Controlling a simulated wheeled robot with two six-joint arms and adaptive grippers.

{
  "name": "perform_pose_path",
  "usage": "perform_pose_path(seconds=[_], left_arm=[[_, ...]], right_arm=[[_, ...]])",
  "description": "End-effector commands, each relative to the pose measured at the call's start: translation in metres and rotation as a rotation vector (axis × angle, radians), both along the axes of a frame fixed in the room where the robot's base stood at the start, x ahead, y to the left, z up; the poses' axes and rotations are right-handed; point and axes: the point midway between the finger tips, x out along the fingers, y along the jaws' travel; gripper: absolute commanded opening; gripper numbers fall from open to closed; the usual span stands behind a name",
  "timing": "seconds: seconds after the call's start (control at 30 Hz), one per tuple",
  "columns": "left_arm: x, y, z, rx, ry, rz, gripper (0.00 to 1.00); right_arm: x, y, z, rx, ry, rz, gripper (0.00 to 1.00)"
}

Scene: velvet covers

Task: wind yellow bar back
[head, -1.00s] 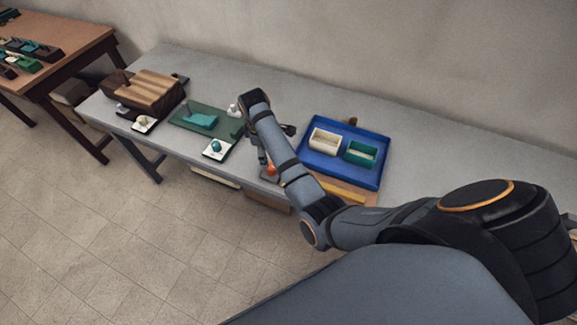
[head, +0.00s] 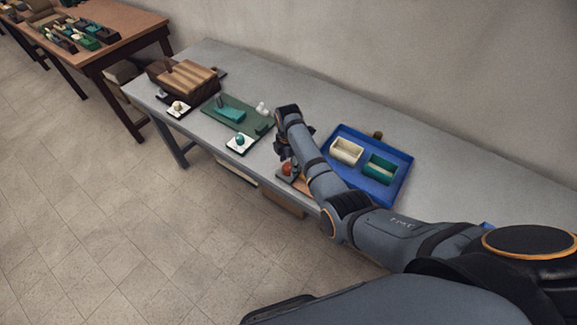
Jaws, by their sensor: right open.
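My right arm reaches in from the right, and its dark gripper (head: 284,152) points down over the front part of the grey table, open. It is just above and beside an orange knob (head: 287,168) on a small grey base. A tan board (head: 302,185) shows in part beside the knob, at the table's front edge. The yellow bar is not visible now; my right forearm covers the area in front of the blue tray. My left gripper is out of view.
A blue tray (head: 403,178) holds a cream box (head: 346,151) and a teal box (head: 381,168). Left on the table (head: 245,70) are a green board (head: 255,116) with a teal block, a white plate with a teal knob (head: 240,140), and a brown striped block (head: 190,76).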

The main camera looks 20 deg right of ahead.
Motion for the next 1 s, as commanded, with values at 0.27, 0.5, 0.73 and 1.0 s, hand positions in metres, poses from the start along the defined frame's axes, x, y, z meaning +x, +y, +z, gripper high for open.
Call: perform_pose_path(seconds=[0.27, 0.5, 0.73, 1.0], left_arm=[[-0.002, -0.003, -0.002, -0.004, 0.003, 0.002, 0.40], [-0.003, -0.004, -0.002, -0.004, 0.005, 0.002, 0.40], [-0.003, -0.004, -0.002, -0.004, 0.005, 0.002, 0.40], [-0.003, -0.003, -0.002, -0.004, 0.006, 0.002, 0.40]], right_arm=[[0.000, 0.000, -0.020, 0.000, -0.001, 0.000, 0.61], [0.000, 0.000, -0.020, -0.001, -0.001, 0.000, 0.55], [0.000, 0.000, -0.020, -0.001, -0.001, 0.000, 0.23], [0.000, 0.000, -0.019, 0.000, -0.001, -0.005, 0.07]])
